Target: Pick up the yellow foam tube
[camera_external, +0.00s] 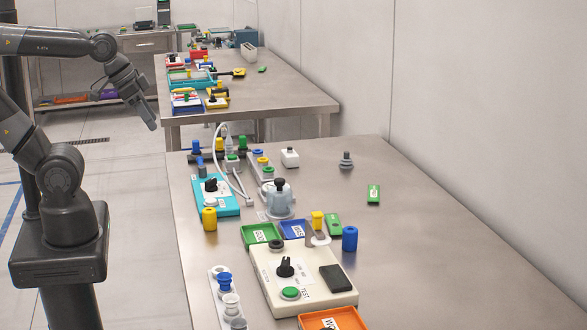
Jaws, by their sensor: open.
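A yellow foam tube (209,219) stands upright near the left edge of the near table (420,250), in front of a teal box (228,207) with a black knob. My gripper (150,122) is at the upper left, pointing down and to the right. It is open and empty, raised to the left of the tables and well apart from the yellow tube. The gap between its fingers is hard to make out from this angle.
A blue tube (350,239) stands beside a white control box (305,287). A clear domed vessel (279,201), a looped white hose (216,139) and coloured trays (262,234) crowd the table's left half. The right half is mostly bare. A second cluttered table (285,97) stands behind.

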